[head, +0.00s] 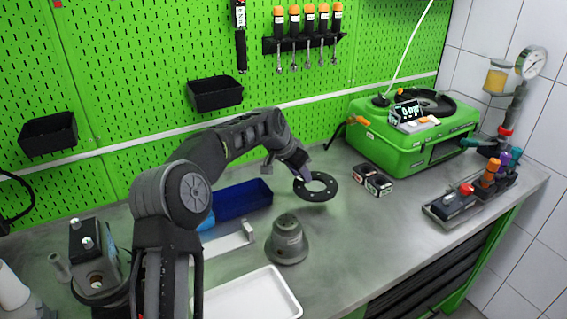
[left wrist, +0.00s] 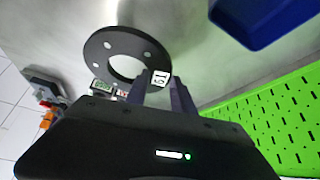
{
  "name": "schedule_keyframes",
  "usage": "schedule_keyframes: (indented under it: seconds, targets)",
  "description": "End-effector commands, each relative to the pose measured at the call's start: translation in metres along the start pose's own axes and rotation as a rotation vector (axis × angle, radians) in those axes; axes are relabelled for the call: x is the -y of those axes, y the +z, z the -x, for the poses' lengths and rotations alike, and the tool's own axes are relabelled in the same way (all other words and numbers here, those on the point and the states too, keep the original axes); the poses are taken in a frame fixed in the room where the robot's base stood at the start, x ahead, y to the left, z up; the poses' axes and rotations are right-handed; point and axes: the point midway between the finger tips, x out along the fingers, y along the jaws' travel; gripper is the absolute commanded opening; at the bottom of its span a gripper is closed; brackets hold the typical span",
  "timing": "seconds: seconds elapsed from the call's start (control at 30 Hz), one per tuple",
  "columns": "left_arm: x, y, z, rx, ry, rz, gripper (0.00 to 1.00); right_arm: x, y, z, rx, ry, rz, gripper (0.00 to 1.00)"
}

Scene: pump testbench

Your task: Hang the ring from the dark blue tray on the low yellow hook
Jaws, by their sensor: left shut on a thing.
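The ring (head: 320,197) is a flat dark disc with a large centre hole and several small holes. It also shows in the left wrist view (left wrist: 96,50), with a white "61" label at its near edge. My left gripper (head: 302,176) is shut on the ring's edge beside that label; its fingers show in the left wrist view (left wrist: 158,92). The ring is held over the bench, right of the dark blue tray (head: 256,193). The tray's visible inside looks empty. A yellow-orange hook-like piece (head: 357,121) is by the green case's left side; I cannot tell its exact shape. My right gripper is not in view.
The green case (head: 385,150) stands at the back right, with a small dark block (head: 373,181) before it. A grey bell-shaped part (head: 287,240) and a white tray (head: 250,298) are nearer. Black bins (head: 215,94) hang on the pegboard.

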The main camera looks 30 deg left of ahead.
Motion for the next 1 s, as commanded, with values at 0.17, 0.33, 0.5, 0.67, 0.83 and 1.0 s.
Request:
schedule_keyframes:
  seconds: [0.17, 0.33, 0.5, 0.67, 0.83, 1.0]
  targets:
    - [-0.065, 0.020, 0.023, -0.005, -0.091, 0.146, 0.00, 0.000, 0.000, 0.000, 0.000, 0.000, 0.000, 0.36]
    - [-0.125, 0.057, 0.039, -0.004, -0.141, 0.238, 0.00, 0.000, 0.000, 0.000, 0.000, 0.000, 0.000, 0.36]
    - [-0.157, 0.083, 0.046, -0.001, -0.157, 0.274, 0.00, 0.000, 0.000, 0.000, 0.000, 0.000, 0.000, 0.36]
    - [-0.164, 0.090, 0.047, -0.001, -0.161, 0.283, 0.00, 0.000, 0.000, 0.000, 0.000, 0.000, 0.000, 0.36]
    - [-0.164, 0.090, 0.046, 0.001, -0.161, 0.284, 0.00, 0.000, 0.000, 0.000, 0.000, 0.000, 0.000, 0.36]
    - [-0.164, 0.090, 0.046, 0.001, -0.160, 0.285, 0.00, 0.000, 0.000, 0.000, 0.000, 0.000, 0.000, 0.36]
